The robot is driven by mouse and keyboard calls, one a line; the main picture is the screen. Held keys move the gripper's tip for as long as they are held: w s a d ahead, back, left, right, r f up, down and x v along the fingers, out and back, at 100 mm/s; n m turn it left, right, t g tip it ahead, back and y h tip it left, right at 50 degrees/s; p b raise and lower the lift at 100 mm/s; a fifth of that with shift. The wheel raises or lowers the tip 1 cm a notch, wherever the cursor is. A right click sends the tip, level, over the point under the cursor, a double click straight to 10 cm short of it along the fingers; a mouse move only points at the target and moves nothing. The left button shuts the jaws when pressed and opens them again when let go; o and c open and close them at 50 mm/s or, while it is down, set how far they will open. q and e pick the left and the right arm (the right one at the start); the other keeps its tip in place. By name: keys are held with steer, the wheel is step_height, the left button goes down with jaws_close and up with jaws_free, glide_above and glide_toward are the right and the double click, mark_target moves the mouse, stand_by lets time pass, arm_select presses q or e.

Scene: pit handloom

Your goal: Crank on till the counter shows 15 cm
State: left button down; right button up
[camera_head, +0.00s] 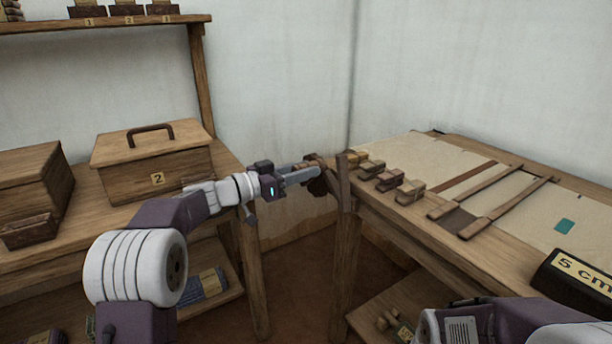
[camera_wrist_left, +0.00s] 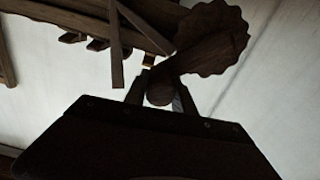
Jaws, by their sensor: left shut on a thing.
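My left gripper (camera_head: 308,172) is shut on the crank handle at the left end of the loom table, by the room corner. In the left wrist view the round end of the crank handle (camera_wrist_left: 160,92) sits between the two fingers (camera_wrist_left: 158,100). A dark scalloped wheel (camera_wrist_left: 212,40) shows just beyond it. In the head view the gripper partly hides the crank (camera_head: 322,184). The counter (camera_head: 582,275), a black block with a pale label, reads "5 cm" at the right edge. My right arm shows at the bottom right; its gripper is out of view.
The loom table (camera_head: 400,240) carries cloth (camera_head: 480,165), wooden bars (camera_head: 508,207), several small blocks (camera_head: 390,180) and a teal patch (camera_head: 564,226). A wooden box (camera_head: 155,165) marked 2 stands on the left bench. A gap of open floor separates bench and table.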

arm_select(q)
steer(key=shift+w+a+r+n+p, duration=0.3)
steer(key=shift+w+a+r+n, duration=0.25)
steer(key=shift+n, duration=0.45)
steer(key=w+a+r+n+p, duration=0.1)
steer(key=w+a+n+p, duration=0.4)
steer(key=n+p, duration=0.6)
steer(key=shift+w+a+p, duration=0.25)
steer(key=shift+w+p, duration=0.1)
steer(key=shift+w, duration=1)
steer(key=shift+n, duration=0.3)
steer(key=c, duration=1.1)
jaws_free()
steer(key=shift+o, duration=0.2)
